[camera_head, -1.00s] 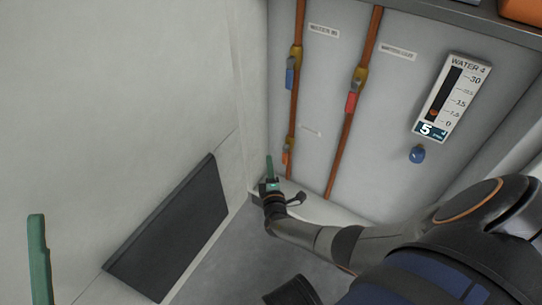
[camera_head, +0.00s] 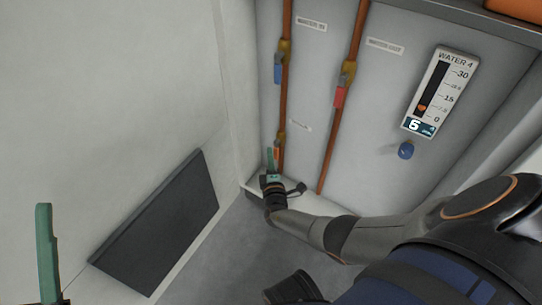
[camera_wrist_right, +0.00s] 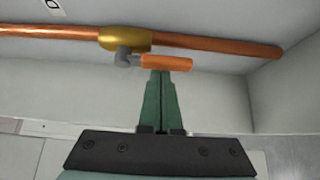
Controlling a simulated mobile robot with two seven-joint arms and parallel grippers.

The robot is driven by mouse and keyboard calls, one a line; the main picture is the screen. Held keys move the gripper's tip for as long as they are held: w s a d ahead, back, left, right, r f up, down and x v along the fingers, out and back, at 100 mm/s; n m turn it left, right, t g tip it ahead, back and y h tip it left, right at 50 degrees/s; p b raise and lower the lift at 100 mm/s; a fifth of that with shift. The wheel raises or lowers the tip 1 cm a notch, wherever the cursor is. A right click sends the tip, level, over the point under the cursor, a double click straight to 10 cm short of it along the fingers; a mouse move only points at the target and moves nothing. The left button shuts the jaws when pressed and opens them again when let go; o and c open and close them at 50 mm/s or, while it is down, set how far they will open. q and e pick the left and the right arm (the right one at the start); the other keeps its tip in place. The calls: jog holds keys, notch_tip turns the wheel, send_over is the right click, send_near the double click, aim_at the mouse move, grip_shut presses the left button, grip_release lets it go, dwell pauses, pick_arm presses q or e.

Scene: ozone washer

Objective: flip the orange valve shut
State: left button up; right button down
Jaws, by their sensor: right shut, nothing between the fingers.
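The orange valve handle (camera_head: 277,153) is low on the left copper pipe, partly behind my right gripper in the head view. In the right wrist view the orange handle (camera_wrist_right: 167,62) sticks out from a grey stem below a brass valve body (camera_wrist_right: 125,39) and lies roughly along the pipe. My right gripper (camera_head: 270,152) has its green fingers together and empty. In the right wrist view its fingertips (camera_wrist_right: 161,72) are right at the handle's lower edge; I cannot tell if they touch. One green finger of my left gripper (camera_head: 47,250) shows at the lower left, away from the pipes.
Higher on the left pipe is a blue valve handle (camera_head: 278,74); the right pipe has a red one (camera_head: 339,97). A WATER gauge (camera_head: 434,90) and a blue knob (camera_head: 405,150) are farther right. A dark panel (camera_head: 160,222) is on the left wall.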

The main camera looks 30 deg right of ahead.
dwell(0.3)
jog(key=shift+n+g+p, duration=0.4)
jog(key=shift+p, duration=0.1)
